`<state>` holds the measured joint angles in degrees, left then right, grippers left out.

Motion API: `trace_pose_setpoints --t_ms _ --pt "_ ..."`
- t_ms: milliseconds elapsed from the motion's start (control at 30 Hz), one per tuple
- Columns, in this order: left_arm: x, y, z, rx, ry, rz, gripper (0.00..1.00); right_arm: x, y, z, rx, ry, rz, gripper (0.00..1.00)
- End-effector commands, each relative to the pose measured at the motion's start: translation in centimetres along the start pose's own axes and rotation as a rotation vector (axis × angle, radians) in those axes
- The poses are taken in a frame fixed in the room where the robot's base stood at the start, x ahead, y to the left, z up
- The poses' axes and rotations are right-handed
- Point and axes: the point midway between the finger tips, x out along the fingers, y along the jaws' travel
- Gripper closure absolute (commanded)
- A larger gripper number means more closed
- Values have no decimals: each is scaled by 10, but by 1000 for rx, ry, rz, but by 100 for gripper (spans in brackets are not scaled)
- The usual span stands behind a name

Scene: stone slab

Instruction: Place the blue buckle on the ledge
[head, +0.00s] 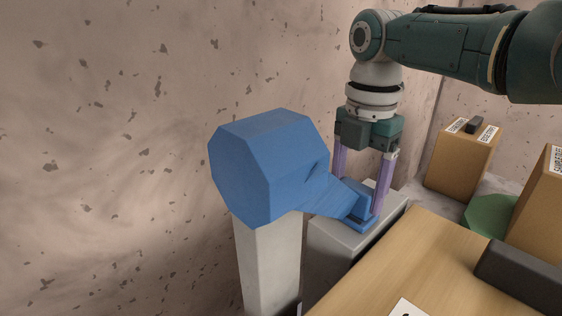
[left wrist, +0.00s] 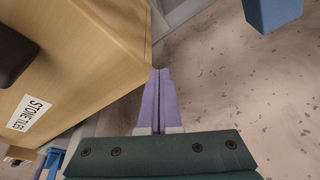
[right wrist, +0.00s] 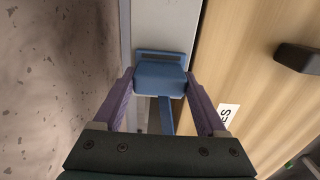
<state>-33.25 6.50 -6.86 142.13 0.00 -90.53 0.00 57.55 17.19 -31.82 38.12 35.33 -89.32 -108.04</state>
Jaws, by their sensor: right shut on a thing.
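The blue buckle (head: 268,165) shows in the head view as a large faceted block with a neck narrowing to a small block and flat plate. My right gripper (head: 362,203) points down and is shut on that small end. In the right wrist view the buckle's slotted end (right wrist: 160,78) sits between the purple fingers. The pale grey ledge (head: 335,238) lies right under the held end; I cannot tell whether they touch. My left gripper (left wrist: 157,75) is shut, with nothing seen between its fingers, beside a wooden box; it is outside the head view.
A wooden box (head: 425,262) with a dark handle (head: 520,275) stands close right of the ledge. A pale post (head: 268,265) stands below the buckle's large end. Labelled cartons (head: 462,165) and a green object (head: 490,215) are farther right. A speckled stone wall (head: 110,150) rises behind.

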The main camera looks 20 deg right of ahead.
Motion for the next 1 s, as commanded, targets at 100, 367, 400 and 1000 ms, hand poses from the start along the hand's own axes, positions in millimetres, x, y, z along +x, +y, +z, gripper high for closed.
trace_pose_setpoints --t_ms 100,367,400,1000 --pt "1 0 0 0 0 0 100 1 0 0 0 0 0 17" --pt "1 0 0 1 0 -1 100 1 0 0 0 0 0 0" --pt "1 0 0 2 0 -1 100 1 0 0 0 0 0 0" --pt "-28 -4 -9 10 -1 -8 100 -94 1 0 0 -1 4 0"
